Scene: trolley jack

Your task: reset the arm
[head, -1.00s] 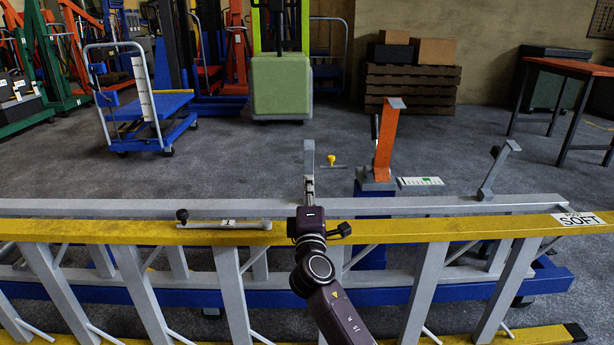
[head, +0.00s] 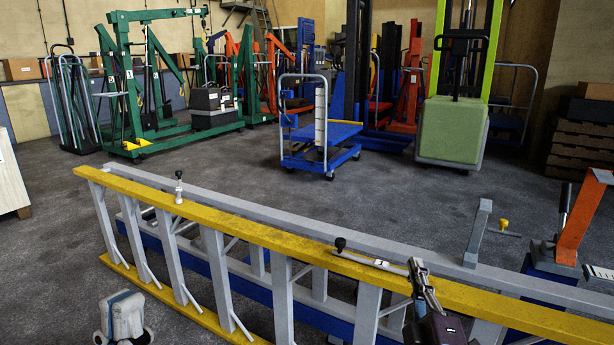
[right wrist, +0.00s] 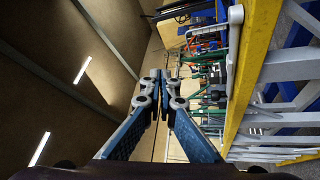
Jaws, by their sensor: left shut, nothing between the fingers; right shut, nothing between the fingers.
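A grey lever arm (head: 378,263) with a black knob (head: 340,243) and a small numbered label lies flat along the yellow rail (head: 270,235) of the ladder-like frame. My right gripper (head: 420,268) is shut and empty beside the lever's right end; I cannot tell whether they touch. In the right wrist view its blue fingers (right wrist: 161,95) are closed together, and a grey lever (right wrist: 234,50) shows on the yellow rail to their right. My left gripper (head: 125,318) is low at the left, in front of the frame, shut and apart from it; its fingertips are not clear.
A pale upright with a black knob (head: 179,188) stands at the frame's far left. A grey upright bracket (head: 478,232) and an orange post (head: 583,222) stand at the right. A blue trolley (head: 320,140), green cranes (head: 128,85) and a green stacker (head: 452,130) are behind. Floor between is clear.

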